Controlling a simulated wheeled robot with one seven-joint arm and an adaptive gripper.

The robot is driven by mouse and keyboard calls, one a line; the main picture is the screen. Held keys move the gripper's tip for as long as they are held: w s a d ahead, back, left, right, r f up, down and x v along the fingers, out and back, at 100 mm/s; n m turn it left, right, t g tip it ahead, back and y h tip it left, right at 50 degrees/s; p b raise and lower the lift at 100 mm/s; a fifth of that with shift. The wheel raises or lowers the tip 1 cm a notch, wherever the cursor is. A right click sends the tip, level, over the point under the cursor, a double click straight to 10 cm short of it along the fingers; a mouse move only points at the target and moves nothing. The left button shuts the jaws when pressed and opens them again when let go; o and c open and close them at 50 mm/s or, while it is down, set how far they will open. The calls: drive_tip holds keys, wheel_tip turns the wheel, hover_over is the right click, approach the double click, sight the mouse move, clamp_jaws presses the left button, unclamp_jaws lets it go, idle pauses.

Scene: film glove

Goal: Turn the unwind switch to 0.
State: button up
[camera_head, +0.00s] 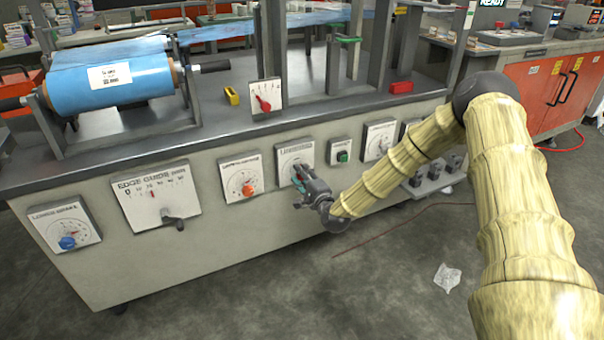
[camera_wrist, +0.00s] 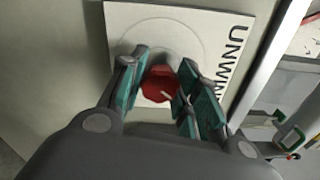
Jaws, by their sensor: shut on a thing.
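The unwind panel (camera_wrist: 220,25) is a white plate with "UNWIN…" legible along its right side in the wrist view. Its red switch knob (camera_wrist: 157,84) stands in a pale round dial, with a white mark on it. My gripper (camera_wrist: 163,66) has its green-padded fingers on either side of the knob and is shut on it. In the head view, my gripper (camera_head: 301,181) is at the front of the panel (camera_head: 295,150) and covers the knob. I cannot read the scale, so the setting cannot be told.
An orange-knob panel (camera_head: 241,178) is to the left and a green-button panel (camera_head: 341,152) to the right on the same machine front. Farther left are the edge guide panel (camera_head: 155,193) and a blue-knob panel (camera_head: 63,226). The floor in front is mostly clear, with crumpled plastic (camera_head: 447,277).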

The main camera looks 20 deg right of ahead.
drive_tip(key=n+p, duration=0.1)
drive_tip(key=n, duration=0.3)
drive_tip(key=shift+n+p, duration=0.3)
drive_tip(key=shift+p, duration=0.1)
drive_tip(key=shift+f+n+p, duration=0.1)
drive_tip(key=shift+n+p, duration=0.45)
drive_tip(key=shift+n, duration=0.85)
drive_tip(key=o, duration=1)
drive_tip(key=shift+s, duration=0.15)
drive_tip(key=s, duration=0.7)
drive_tip(key=s+d, duration=0.1)
drive_tip(key=s, duration=0.3)
drive_tip(key=shift+s, duration=0.35)
